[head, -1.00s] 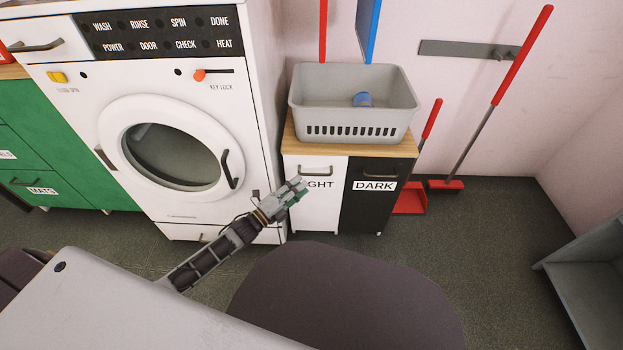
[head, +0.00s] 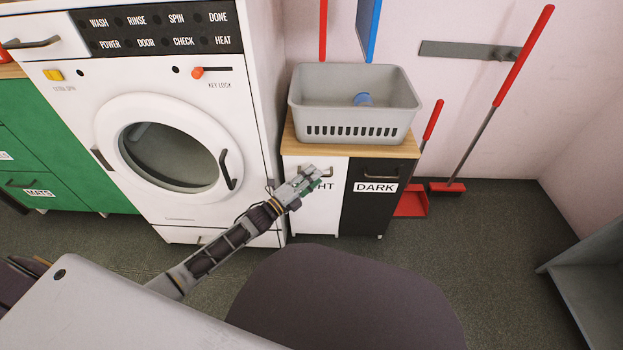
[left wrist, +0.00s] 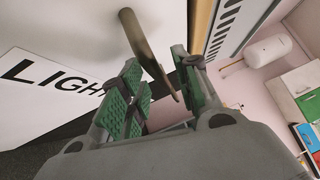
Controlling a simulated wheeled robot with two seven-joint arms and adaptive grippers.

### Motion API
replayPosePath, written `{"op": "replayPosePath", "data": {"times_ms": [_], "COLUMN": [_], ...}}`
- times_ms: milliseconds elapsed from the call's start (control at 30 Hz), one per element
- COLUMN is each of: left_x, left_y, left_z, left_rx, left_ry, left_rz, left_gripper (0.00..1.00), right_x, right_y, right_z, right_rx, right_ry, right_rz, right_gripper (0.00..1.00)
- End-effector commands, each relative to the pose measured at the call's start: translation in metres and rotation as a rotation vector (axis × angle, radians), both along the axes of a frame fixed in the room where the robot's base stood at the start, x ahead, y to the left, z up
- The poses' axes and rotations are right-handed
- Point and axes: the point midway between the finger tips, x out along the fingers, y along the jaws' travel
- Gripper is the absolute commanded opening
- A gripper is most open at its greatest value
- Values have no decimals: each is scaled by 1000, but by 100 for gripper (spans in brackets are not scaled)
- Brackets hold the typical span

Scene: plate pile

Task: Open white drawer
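The white drawer (head: 315,215) is the left front of a small cabinet and bears a LIGHT label, partly covered by my gripper in the head view. It also shows in the left wrist view (left wrist: 45,45), with its bar handle (left wrist: 143,42) sticking out. My left gripper (head: 318,176) is at that handle. In the left wrist view its green-padded fingers (left wrist: 155,60) are apart, one on each side of the handle, and do not look closed on it. The drawer front looks flush with the black DARK front (head: 372,212). My right gripper is not in view.
A grey basket (head: 353,128) with a blue item stands on the cabinet's wooden top (head: 290,140). A white washing machine (head: 255,130) stands close on the left. A red dustpan (head: 411,203) and broom (head: 447,187) are on the right. A dark round seat (head: 345,300) is in front.

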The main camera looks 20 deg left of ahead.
Motion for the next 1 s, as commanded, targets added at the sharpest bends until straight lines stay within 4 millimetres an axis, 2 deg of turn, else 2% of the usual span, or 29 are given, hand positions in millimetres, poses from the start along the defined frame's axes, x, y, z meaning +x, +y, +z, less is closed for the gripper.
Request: {"op": "replayPosePath", "data": {"times_ms": [133, 167, 400, 1000], "left_x": [0, 0, 0, -7], "left_y": [0, 0, 0, -2], "left_z": [0, 0, 0, 1], "left_rx": [0, 0, 0, -2], "left_ry": [0, 0, 0, 1], "left_rz": [0, 0, 0, 1], "left_gripper": [32, 29, 0, 0], "right_x": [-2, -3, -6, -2], "right_y": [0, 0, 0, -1], "right_z": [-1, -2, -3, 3], "right_rx": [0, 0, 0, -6], "right_ry": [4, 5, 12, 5], "right_rz": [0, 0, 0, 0], "right_gripper": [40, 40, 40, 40]}}
